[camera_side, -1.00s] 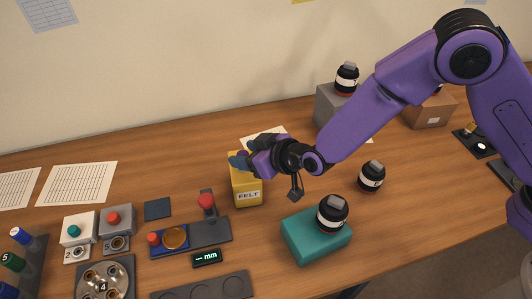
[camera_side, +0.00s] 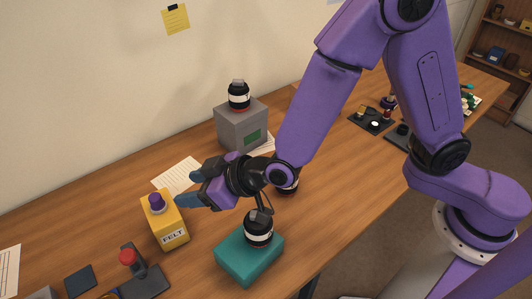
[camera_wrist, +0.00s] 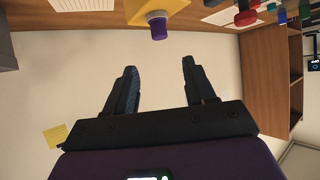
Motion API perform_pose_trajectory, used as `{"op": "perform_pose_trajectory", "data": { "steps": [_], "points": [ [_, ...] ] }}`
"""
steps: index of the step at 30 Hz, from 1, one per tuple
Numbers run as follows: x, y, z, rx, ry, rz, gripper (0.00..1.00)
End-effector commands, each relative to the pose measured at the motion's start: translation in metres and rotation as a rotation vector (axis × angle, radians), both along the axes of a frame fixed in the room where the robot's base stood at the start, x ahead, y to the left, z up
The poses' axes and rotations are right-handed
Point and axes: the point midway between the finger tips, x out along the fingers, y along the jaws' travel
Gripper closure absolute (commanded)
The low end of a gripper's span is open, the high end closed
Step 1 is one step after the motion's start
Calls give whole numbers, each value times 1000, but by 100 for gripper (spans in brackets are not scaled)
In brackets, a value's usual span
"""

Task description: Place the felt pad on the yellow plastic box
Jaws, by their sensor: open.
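The yellow plastic box (camera_side: 168,225), labelled FELT, stands on the table left of my gripper in the side view. A small purple-knobbed piece (camera_side: 156,202), which I take to be the felt pad, stands upright on its top; any felt underneath is hidden. In the wrist view the purple piece (camera_wrist: 157,25) shows at the top against the yellow box (camera_wrist: 141,10), beyond my fingertips. My gripper (camera_side: 187,188) is open and empty, to the right of the box and apart from the purple piece. Its two spread fingers also show in the wrist view (camera_wrist: 159,69).
A teal block (camera_side: 240,262) with a black lens on it stands at front right. Another lens, partly hidden, is behind my gripper. A grey box (camera_side: 240,125) carries a lens at the back. A red-knobbed stand (camera_side: 135,270) is front left. Papers lie behind the yellow box.

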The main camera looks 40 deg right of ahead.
Motion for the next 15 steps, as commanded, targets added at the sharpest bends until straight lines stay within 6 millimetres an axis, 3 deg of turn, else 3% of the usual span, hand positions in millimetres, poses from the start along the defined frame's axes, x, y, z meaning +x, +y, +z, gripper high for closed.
{"op": "perform_pose_trajectory", "data": {
  "steps": [8, 11, 15],
  "points": [
    [-8, -7, 4, -9, 53, 38, 46],
    [-25, -22, 9, -34, 136, 104, 46],
    [-62, -59, 19, -109, 277, 219, 46]
  ]
}}
